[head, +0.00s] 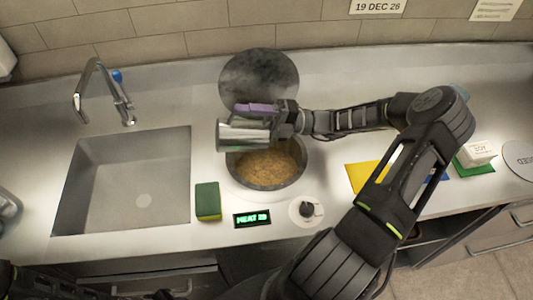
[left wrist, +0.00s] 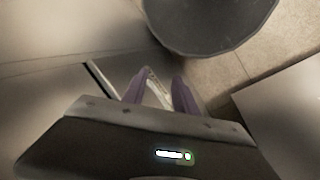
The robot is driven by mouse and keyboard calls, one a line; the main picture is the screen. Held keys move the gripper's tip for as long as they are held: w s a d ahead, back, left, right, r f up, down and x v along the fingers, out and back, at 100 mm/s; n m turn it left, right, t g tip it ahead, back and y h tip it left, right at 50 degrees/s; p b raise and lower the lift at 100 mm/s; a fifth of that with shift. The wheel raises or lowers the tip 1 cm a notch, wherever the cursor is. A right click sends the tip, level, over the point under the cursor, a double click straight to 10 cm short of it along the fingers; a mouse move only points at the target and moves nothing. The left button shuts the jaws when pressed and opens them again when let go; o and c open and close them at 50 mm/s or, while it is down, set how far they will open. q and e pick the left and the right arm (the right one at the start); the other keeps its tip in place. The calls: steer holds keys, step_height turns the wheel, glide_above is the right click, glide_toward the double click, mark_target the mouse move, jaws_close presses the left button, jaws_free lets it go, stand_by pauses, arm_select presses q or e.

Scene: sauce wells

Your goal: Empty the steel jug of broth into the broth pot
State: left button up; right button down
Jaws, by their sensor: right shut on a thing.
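The steel jug (head: 240,136) lies tipped over on its side, its long axis nearly level, above the left part of the broth pot. My right gripper (head: 262,109), with purple fingers, is shut on it. The broth pot (head: 303,174) is a round well sunk in the counter with brown, grainy-looking contents. No falling stream can be made out, and the inside of the jug is hidden. My left gripper (left wrist: 158,90) shows in the left wrist view with its purple fingers apart and nothing clearly between them, low by the cabinet fronts.
A dark round lid (head: 258,76) stands raised behind the pot. A sink (head: 120,185) with a tap (head: 100,90) is at left. A green-yellow sponge (head: 207,201), a lit display (head: 252,219) and a knob (head: 307,209) are in front. A yellow card (head: 366,177) and white block (head: 478,152) lie right.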

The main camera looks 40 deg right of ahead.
mark_target(231, 123)
steer(key=shift+s+d+r+t+y, duration=0.15)
steer(key=shift+s+d+t+y, duration=0.1)
steer(key=shift+d, duration=0.1)
steer(key=shift+s+d+r+t+y, duration=0.1)
steer(key=shift+d+t+y, duration=0.15)
steer(key=shift+d, duration=0.1)
steer(key=shift+a, duration=0.1)
stand_by(0.6)
steer(key=shift+w+a+g+h, duration=0.2)
steer(key=shift+a+g+h, duration=0.1)
steer(key=shift+a+g, duration=0.1)
steer(key=a+h, duration=0.1)
steer(key=w+a+f+g+h, duration=0.1)
steer(key=shift+w+a, duration=0.25)
steer(key=shift+a, duration=0.05)
steer(key=shift+w+a+f, duration=0.1)
steer(key=shift+a+f, duration=0.1)
steer(key=shift+f, duration=0.05)
steer(key=shift+d+f+h, duration=0.1)
steer(key=shift+d+h, duration=0.05)
steer(key=shift+h, duration=0.15)
steer(key=shift+a, duration=0.2)
